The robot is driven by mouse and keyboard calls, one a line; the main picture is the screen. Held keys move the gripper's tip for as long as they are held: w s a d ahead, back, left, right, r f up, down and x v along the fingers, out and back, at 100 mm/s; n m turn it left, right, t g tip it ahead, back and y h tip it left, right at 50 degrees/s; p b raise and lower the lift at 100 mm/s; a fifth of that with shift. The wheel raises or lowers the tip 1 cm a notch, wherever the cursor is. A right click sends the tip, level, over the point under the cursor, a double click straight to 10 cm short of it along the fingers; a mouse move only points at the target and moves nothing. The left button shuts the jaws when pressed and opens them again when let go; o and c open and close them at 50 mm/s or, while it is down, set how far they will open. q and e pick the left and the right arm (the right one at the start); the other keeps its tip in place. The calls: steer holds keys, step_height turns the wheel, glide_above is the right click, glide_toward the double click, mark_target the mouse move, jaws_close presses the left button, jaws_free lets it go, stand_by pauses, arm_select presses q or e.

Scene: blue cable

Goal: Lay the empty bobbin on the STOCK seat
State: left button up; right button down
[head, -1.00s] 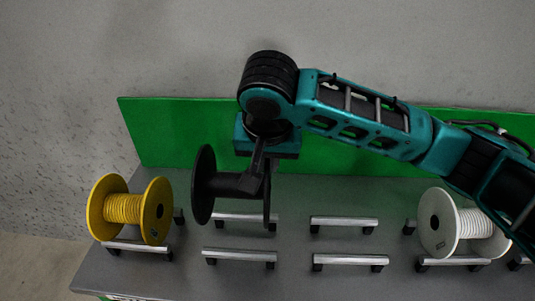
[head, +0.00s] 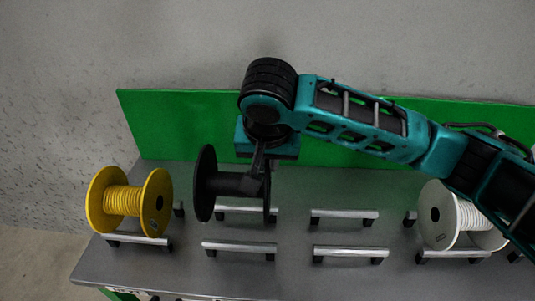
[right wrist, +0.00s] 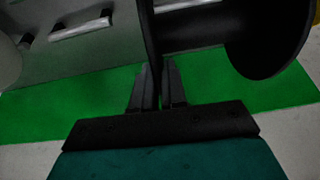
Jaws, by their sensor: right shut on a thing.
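The empty black bobbin (head: 204,184) is held with its axle roughly level above the grey bench, at the rail pair second from the left. It also shows in the right wrist view (right wrist: 275,42). My right gripper (head: 256,176) is shut on the bobbin's right-hand flange from above; its fingers (right wrist: 158,75) pinch the flange edge in the right wrist view. The bobbin hides part of the back rail (head: 250,212); I cannot tell whether it touches it. The front rail (head: 239,247) is bare. No readable label shows which seat is STOCK. My left gripper is not in view.
A yellow spool (head: 124,201) sits on rails at the left, and a white spool (head: 440,214) at the right, under my right arm. Another rail pair (head: 344,214) between them is empty. A green panel (head: 190,130) stands along the bench's back.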

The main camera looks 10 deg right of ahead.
steer(key=shift+f+b, duration=0.9)
steer(key=shift+f, duration=2.3)
steer(key=shift+r, duration=0.1)
steer(key=shift+p, duration=0.7)
steer(key=shift+f, duration=0.7)
steer(key=c, duration=1.1)
jaws_free()
